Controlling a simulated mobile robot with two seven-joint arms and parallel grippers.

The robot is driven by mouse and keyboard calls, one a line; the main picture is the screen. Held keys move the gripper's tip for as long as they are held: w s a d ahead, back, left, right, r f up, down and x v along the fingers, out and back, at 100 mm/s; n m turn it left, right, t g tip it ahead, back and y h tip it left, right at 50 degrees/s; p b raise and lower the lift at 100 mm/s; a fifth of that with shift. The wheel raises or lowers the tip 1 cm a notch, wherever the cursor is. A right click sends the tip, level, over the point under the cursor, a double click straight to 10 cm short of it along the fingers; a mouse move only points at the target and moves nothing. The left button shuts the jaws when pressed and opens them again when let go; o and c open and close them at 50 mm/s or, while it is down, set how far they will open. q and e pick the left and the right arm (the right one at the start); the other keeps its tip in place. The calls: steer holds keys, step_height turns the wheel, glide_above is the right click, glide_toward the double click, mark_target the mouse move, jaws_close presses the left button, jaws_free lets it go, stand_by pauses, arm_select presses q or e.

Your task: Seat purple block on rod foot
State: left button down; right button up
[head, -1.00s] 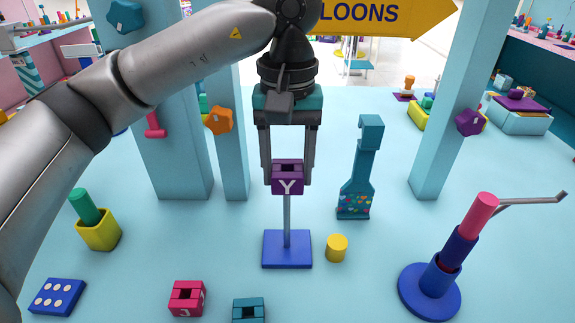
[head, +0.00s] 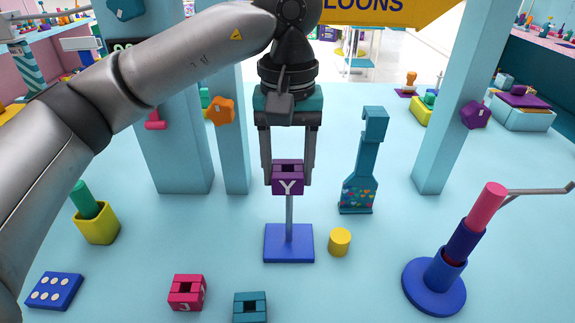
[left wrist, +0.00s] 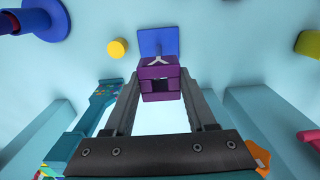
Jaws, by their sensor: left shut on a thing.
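The purple block (head: 288,178), marked with a white Y, is held between the fingers of my left gripper (head: 288,184). It also shows between the fingers in the left wrist view (left wrist: 159,72). A thin grey rod (head: 289,216) stands upright on a square blue foot (head: 289,243). The rod runs from the foot up to the underside of the block. I cannot tell whether its top is inside the block's hole or behind the block. The block is well above the foot. The blue foot shows beyond the block in the wrist view (left wrist: 158,40). My right gripper is not in view.
A yellow cylinder (head: 340,241) stands close right of the foot. A teal bottle-shaped piece (head: 360,180) is behind it. A pink block (head: 187,292) and a teal block (head: 250,307) lie in front. A blue stand with a pink-tipped post (head: 435,287) is at right.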

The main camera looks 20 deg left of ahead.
arm_select(q)
steer(key=shift+a+f, duration=0.1)
steer(key=shift+f, duration=0.35)
steer(key=shift+s+a+f+b, duration=0.25)
steer(key=shift+f+b, duration=0.1)
steer(key=shift+b, duration=0.15)
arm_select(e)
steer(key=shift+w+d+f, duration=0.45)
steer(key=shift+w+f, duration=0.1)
arm_select(q)
steer(key=shift+r, duration=0.1)
steer(key=shift+w+d+r+p, duration=0.15)
steer(key=shift+d+r+p, duration=0.1)
steer(key=shift+r+p, duration=0.3)
steer(key=shift+w+d+r+p, duration=0.2)
steer(key=shift+r+p, duration=0.15)
steer(key=shift+r, duration=0.35)
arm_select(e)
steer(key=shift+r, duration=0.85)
arm_select(q)
steer(key=shift+d+r, duration=0.1)
steer(key=shift+r, duration=0.05)
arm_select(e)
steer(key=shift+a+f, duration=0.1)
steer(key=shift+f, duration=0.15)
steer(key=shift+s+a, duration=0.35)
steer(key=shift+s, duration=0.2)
